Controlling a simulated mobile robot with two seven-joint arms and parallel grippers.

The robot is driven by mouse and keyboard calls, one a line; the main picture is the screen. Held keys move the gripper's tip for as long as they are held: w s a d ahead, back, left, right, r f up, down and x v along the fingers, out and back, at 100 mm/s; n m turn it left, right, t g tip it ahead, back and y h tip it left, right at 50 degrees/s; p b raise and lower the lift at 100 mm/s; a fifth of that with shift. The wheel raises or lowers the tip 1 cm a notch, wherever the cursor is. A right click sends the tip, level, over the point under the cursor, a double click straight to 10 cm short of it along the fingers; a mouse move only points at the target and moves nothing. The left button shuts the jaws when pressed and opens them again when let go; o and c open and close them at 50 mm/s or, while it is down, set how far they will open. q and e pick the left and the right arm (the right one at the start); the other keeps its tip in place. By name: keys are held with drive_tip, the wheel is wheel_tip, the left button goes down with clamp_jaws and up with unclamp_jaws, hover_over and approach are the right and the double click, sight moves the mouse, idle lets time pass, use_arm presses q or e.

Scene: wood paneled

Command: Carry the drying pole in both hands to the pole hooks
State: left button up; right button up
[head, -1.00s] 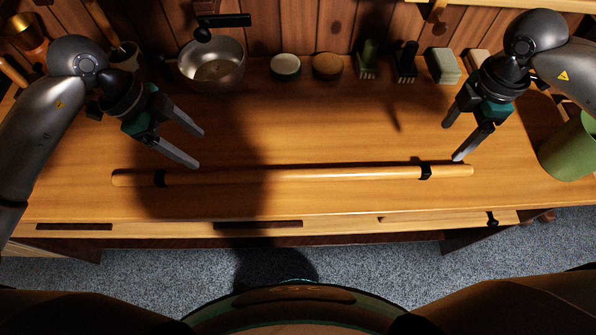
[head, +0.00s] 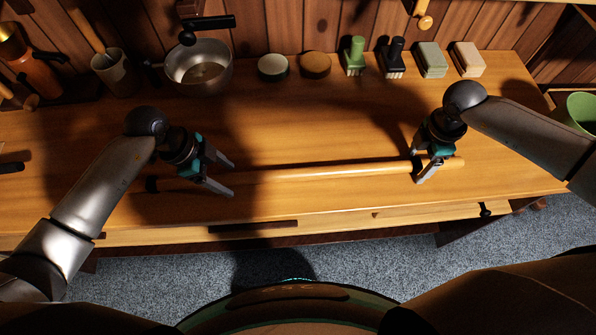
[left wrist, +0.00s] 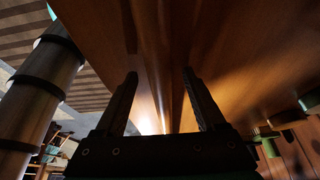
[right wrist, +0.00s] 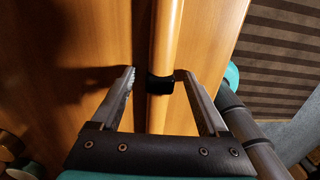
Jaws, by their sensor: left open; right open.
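The drying pole (head: 310,173) is a long pale wooden rod lying along the front of the wooden bench, with a black band (head: 152,184) near its left end. My left gripper (head: 232,180) is open, its fingers on either side of the pole's line, right of that band; its height above the pole is unclear. My right gripper (head: 418,168) is open near the pole's right end. In the right wrist view the pole (right wrist: 166,35) and its other black band (right wrist: 160,84) show between the open fingers. A wooden peg (head: 424,20) on the wall may be a pole hook.
Along the back of the bench (head: 330,115) stand a metal pan (head: 198,68), round tins, brushes and blocks (head: 430,60). A cup (head: 112,70) is at back left, a green bucket (head: 580,108) at right. The bench middle is clear.

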use_arm(q)
clamp_jaws()
use_arm(e)
drive_tip(key=c, duration=1.1)
clamp_jaws()
